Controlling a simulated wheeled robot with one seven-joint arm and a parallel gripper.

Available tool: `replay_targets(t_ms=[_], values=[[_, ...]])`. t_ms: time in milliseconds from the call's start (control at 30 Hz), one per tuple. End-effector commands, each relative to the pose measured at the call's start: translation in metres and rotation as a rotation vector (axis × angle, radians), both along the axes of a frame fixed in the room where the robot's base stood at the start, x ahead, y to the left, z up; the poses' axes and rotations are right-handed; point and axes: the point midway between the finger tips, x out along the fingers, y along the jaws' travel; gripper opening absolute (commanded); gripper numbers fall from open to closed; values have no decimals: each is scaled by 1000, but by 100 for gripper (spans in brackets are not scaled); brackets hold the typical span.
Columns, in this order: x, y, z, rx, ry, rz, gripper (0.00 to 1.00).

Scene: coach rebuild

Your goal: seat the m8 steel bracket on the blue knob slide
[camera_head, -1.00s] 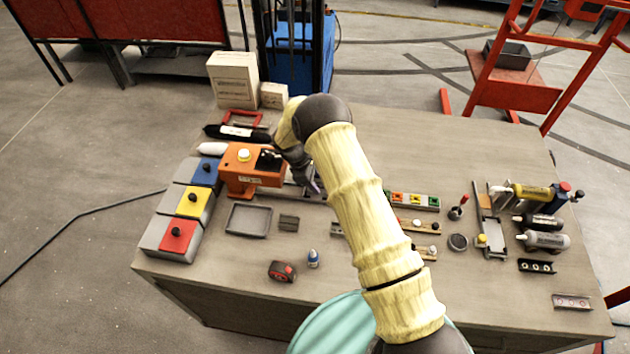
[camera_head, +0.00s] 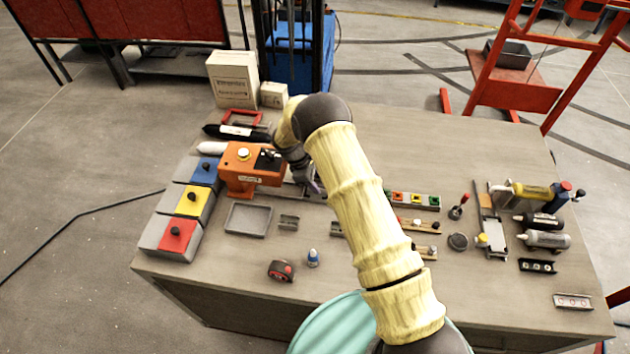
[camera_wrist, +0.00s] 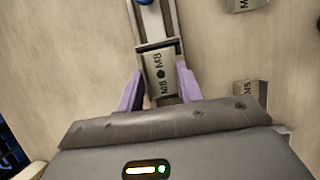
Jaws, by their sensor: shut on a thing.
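The steel bracket (camera_wrist: 158,62), stamped M8 with a dark hole, lies between the two purple fingers of my gripper (camera_wrist: 161,78) in the wrist view. My gripper is shut on it. The bracket is in line with the slide rail (camera_wrist: 151,26) and appears to be at its near end. I cannot tell whether it is fully down on it. A blue knob (camera_wrist: 144,2) shows at the top edge on the rail. In the head view my gripper (camera_head: 314,187) is right of the orange fixture, and my arm hides most of the slide.
Two loose stamped pieces (camera_wrist: 249,94) lie right of the slide in the wrist view.

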Motion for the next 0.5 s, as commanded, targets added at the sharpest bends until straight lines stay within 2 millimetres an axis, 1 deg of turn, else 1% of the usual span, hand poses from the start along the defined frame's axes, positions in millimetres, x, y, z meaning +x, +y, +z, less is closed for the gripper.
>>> replay_targets(t_ms=[300, 500], values=[[0, 0, -6, 0, 0, 0, 12], [0, 0, -6, 0, 0, 0, 12]])
